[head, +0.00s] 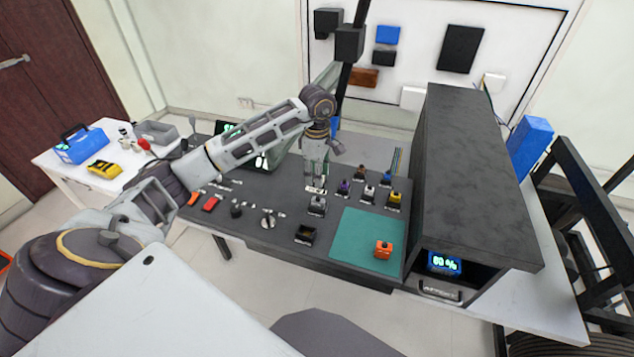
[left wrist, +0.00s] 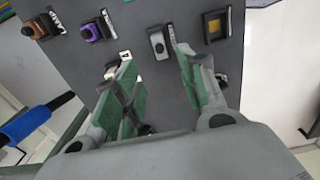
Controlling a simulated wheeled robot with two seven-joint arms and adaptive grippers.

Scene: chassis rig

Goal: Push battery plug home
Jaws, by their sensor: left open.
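Several small plugs sit in sockets on the dark bench panel (head: 260,190). No readable label tells me which is the battery plug. A grey plug (head: 317,204) sits in its socket just below my left gripper (head: 316,186). In the left wrist view the grey plug (left wrist: 158,43) shows just beyond and between the open fingers of my left gripper (left wrist: 155,58), with nothing held. A purple plug (head: 343,187) and a brown plug (head: 360,172) are behind it, a dark socket with a yellowish inside (head: 304,235) in front. My right gripper is not in view.
An orange block (head: 383,249) lies on the green mat (head: 362,232). White (head: 369,193), blue (head: 385,178) and yellow (head: 395,197) plugs are to the right. A tall dark cabinet (head: 470,180) with a lit percent display (head: 445,263) bounds the right side.

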